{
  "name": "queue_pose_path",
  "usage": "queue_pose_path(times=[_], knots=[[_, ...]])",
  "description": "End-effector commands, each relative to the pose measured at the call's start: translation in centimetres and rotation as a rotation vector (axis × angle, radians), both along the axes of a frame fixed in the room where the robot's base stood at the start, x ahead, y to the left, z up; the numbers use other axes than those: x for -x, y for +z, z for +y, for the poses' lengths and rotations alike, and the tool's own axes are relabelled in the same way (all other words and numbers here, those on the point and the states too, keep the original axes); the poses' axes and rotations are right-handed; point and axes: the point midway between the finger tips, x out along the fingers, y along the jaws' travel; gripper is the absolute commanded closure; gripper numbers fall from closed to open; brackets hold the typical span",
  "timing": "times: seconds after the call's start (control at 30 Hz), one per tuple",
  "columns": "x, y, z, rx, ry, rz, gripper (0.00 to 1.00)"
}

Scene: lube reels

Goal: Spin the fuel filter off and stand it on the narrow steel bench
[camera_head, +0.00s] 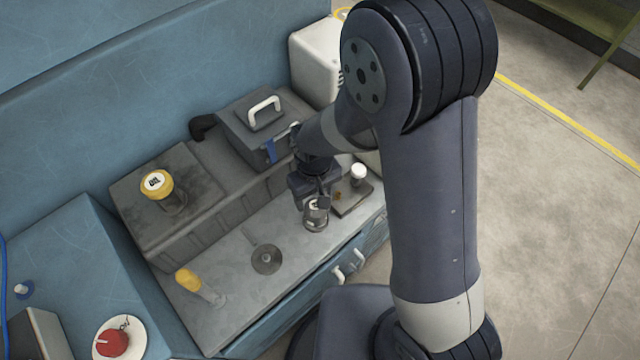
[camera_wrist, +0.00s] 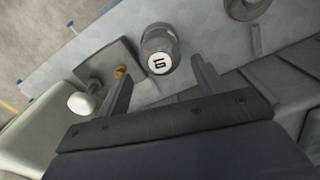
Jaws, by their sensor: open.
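A short grey canister (camera_head: 316,218), apparently the fuel filter, stands on the grey metal deck (camera_head: 225,255). In the wrist view, this canister (camera_wrist: 158,42) has a white disc with a dark mark on its end. My gripper (camera_head: 313,194) is right above it in the head view. In the wrist view, my gripper (camera_wrist: 164,82) is open, and the canister shows beyond and between the fingertips, not held. Part of the canister is hidden by the gripper in the head view. I cannot tell for sure which surface is the narrow steel bench.
A dark plate with a white-topped knob (camera_head: 358,174) sits right of the canister. A round fitting (camera_head: 266,259) and a yellow-topped part (camera_head: 188,279) are left. A dark block with a yellow cap (camera_head: 157,184) and a handled box (camera_head: 263,112) stand behind. A green surface (camera_head: 596,18) is far right.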

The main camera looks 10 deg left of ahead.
Motion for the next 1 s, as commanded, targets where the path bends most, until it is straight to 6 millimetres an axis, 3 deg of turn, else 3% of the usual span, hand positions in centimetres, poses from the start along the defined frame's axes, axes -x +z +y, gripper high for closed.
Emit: queue_pose_path(times=[0.2,0.5,1.0], knots=[[0.1,-3.8,-0.1,0.004,0.0,0.005,0.34],[0.0,-7.4,-0.1,0.001,0.0,0.002,0.34],[0.0,-8.5,0.0,0.0,0.0,0.0,0.36]])
